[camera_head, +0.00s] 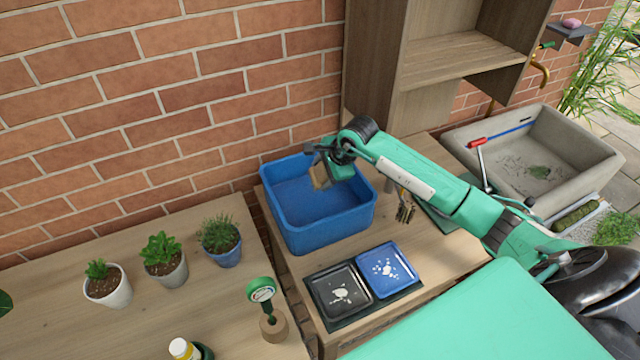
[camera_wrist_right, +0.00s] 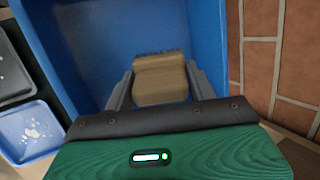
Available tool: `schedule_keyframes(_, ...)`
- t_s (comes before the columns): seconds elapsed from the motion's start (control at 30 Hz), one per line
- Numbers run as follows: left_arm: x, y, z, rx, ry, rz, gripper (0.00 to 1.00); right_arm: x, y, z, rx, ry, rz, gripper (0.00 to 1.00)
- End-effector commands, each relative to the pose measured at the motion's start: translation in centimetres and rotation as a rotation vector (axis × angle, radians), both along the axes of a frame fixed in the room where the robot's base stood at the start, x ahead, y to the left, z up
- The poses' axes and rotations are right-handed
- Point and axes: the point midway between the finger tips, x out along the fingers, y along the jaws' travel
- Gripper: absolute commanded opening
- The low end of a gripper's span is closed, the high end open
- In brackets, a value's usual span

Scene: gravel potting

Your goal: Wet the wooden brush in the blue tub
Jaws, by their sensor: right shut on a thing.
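The blue tub (camera_head: 316,222) stands on the wooden bench against the brick wall. Its blue inside also fills much of the right wrist view (camera_wrist_right: 85,40). My right gripper (camera_head: 322,170) is over the tub, at its back right part. It is shut on the wooden brush (camera_wrist_right: 160,80), whose pale wooden block sits between the two fingers with the bristle edge away from me. The brush also shows in the head view (camera_head: 319,178), tilted, within the tub's outline. I cannot tell whether the bristles touch water. My left gripper is not in view.
A black tray (camera_head: 322,289) and a blue tray (camera_head: 375,285) with white bits lie in front of the tub. Potted plants (camera_head: 163,262) stand to the left. A stone sink (camera_head: 590,160) and a wooden shelf (camera_head: 455,58) are to the right.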

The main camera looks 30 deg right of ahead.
Motion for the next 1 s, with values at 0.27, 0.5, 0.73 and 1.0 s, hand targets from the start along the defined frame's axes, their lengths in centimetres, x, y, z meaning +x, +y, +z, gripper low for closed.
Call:
schedule_keyframes(0.27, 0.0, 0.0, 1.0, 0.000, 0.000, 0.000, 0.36, 0.0, 0.0, 2.5, -0.001, -0.001, 0.002, 0.38)
schedule_keyframes(0.5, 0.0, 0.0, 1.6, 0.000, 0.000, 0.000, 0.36, 0.0, -0.1, 4.4, -0.001, -0.002, 0.000, 0.38)
schedule_keyframes(0.73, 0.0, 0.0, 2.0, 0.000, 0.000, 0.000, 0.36, 0.0, 0.0, 5.5, -0.001, -0.001, 0.002, 0.38)
schedule_keyframes(1.0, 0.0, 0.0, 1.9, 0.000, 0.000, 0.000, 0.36, 0.0, 0.0, 5.6, 0.000, 0.000, 0.001, 0.38)
